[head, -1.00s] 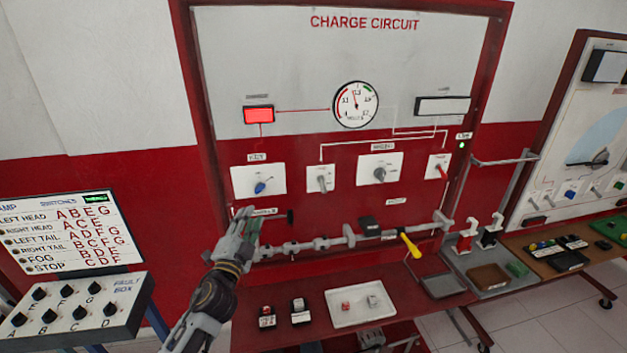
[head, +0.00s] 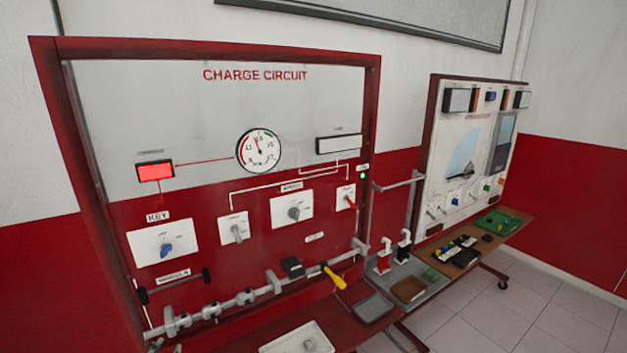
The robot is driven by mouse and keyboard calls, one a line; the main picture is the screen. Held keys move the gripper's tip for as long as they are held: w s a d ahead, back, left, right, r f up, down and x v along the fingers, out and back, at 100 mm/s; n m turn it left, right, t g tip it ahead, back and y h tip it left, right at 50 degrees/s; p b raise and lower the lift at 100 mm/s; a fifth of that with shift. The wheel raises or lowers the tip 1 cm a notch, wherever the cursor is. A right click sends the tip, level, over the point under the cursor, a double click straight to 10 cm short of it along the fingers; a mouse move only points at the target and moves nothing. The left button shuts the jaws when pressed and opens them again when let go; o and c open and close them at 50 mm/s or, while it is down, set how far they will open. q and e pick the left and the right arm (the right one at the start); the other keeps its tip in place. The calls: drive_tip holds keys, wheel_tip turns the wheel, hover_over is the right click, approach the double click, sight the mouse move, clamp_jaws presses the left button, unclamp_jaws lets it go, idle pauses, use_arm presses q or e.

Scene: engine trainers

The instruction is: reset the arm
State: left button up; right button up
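Neither of my arms nor grippers shows in the head view now. The red-framed charge circuit board (head: 255,75) stands on the left. It carries a round gauge (head: 259,151), a lit red lamp (head: 155,171), a blue key knob (head: 166,250), grey knobs (head: 294,213) and a red switch (head: 350,199). A grey horizontal bar with clamps (head: 245,297) runs along its lower part, with a black block (head: 292,267) and a yellow handle (head: 335,278) on it.
A white tray (head: 272,346) lies on the red bench at the bottom. A grey tray (head: 373,308) and a brown tray (head: 408,289) sit to its right. A second trainer board (head: 452,130) stands further right, with tiled floor (head: 541,310) in front.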

use_arm(q)
drive_tip(key=s+d+f+n+g+h, duration=0.1)
drive_tip(key=s+d+f+g+h, duration=0.3)
drive_tip(key=s+d, duration=0.35)
drive_tip(key=s+d+f+g+h, duration=0.1)
drive_tip(key=s+d+f+g, duration=0.3)
drive_tip(key=s+d+f, duration=0.3)
drive_tip(key=s+a+f+g+b, duration=0.1)
drive_tip(key=s+f, duration=0.1)
drive_tip(key=f, duration=1.5)
drive_tip(key=s+a+f+b, duration=0.1)
drive_tip(key=f, duration=1.5)
drive_tip(key=s+a+f+b, duration=0.1)
drive_tip(key=s+a+f, duration=0.1)
drive_tip(key=s+f, duration=0.9)
drive_tip(key=s+a+f+g+b, duration=0.1)
drive_tip(key=s+f, duration=1)
drive_tip(key=shift+s+a+f+g, duration=0.25)
drive_tip(key=shift+s+a+g, duration=0.05)
drive_tip(key=shift+a, duration=0.05)
